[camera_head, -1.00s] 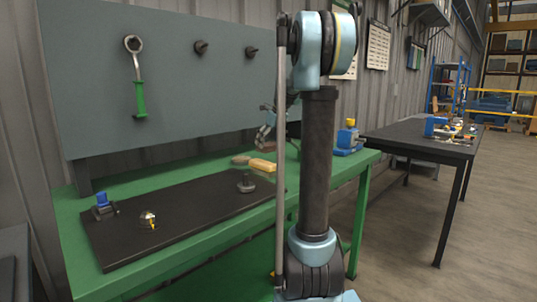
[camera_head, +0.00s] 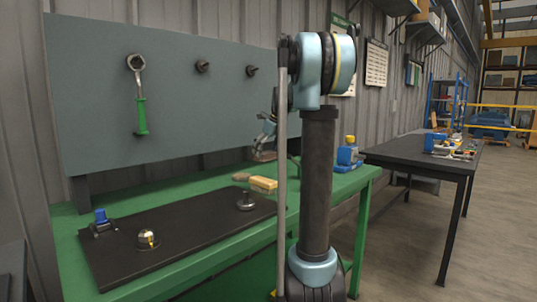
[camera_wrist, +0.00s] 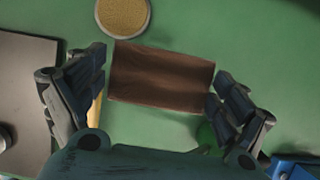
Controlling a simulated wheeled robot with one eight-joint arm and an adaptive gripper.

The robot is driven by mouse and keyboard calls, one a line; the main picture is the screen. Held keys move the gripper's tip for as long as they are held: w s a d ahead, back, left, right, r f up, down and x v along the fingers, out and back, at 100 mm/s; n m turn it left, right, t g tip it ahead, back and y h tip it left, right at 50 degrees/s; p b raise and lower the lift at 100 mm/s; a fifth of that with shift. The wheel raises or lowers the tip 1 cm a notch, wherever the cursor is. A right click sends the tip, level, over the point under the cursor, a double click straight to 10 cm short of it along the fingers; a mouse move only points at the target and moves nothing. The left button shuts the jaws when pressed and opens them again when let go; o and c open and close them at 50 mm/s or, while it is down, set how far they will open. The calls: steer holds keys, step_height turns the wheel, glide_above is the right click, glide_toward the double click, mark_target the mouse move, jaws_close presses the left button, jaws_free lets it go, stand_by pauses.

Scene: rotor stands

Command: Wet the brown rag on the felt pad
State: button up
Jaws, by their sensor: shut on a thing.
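My gripper (camera_wrist: 158,95) is shut on the brown rag (camera_wrist: 160,77), a flat dark brown rectangle held between the two fingers. In the head view my gripper (camera_head: 265,140) is above the green bench, partly hidden by my arm, with the rag (camera_head: 264,157) under it. The felt pad (camera_wrist: 123,15), a round tan disc with a pale rim, lies on the bench at the top edge of the wrist view, apart from the rag. In the head view the pad (camera_head: 240,177) is small, beyond the dark mat.
A yellow block-like thing (camera_head: 263,185) lies close to the pad. A dark mat (camera_head: 190,228) holds a blue-topped fixture (camera_head: 101,222), a metal cone piece (camera_head: 147,239) and a round metal stand (camera_head: 245,201). A blue fixture (camera_head: 347,157) stands at the bench's right end. A grey panel with a wrench (camera_head: 139,95) rises behind.

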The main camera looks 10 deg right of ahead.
steer(key=w+a+f, duration=0.1)
steer(key=w+a, duration=0.2)
steer(key=a, duration=0.8)
steer(key=shift+a+f, duration=0.1)
steer(key=shift+f, duration=2.95)
steer(key=shift+f, duration=0.5)
step_height(320, 180, up, 7)
stand_by(0.6)
